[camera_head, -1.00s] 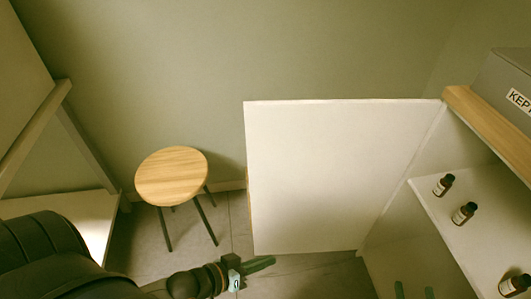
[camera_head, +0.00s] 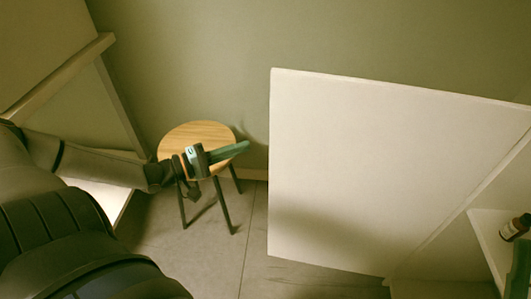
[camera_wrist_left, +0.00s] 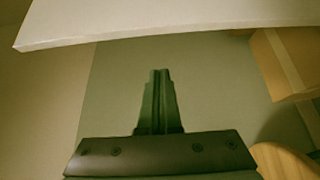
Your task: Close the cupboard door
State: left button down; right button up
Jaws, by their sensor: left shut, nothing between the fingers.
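The white cupboard door (camera_head: 390,170) stands wide open, its free edge at the left and its hinge side at the right by the cupboard (camera_head: 480,222). My left gripper (camera_head: 244,147) is shut and empty. It is left of the door's free edge, apart from it in the picture, and overlaps the stool. In the left wrist view the shut fingers (camera_wrist_left: 159,75) point toward the pale door panel (camera_wrist_left: 180,20) across the top. A dark green part at the lower right edge looks like my right gripper (camera_head: 520,268); it is cut off and its jaws cannot be read.
A round wooden stool (camera_head: 190,133) with dark legs stands behind my left gripper. A brown bottle (camera_head: 512,230) stands on the cupboard shelf at the right. A pale frame (camera_head: 60,80) stands at the left. Bare floor (camera_head: 240,240) lies between stool and door.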

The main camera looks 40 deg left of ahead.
pick_arm(q)
jog(key=b+x, duration=0.5)
jog(key=x, duration=0.3)
jog(key=s, duration=0.1)
jog(key=s+d+p, duration=0.1)
jog(key=s+p, duration=0.1)
jog(key=s, duration=0.1)
jog(key=shift+d, duration=0.3)
pick_arm(e)
jog(key=shift+m, duration=0.4)
notch_tip(320, 180, down, 4)
jog(key=shift+a, duration=0.15)
jog(key=shift+w+r, duration=0.1)
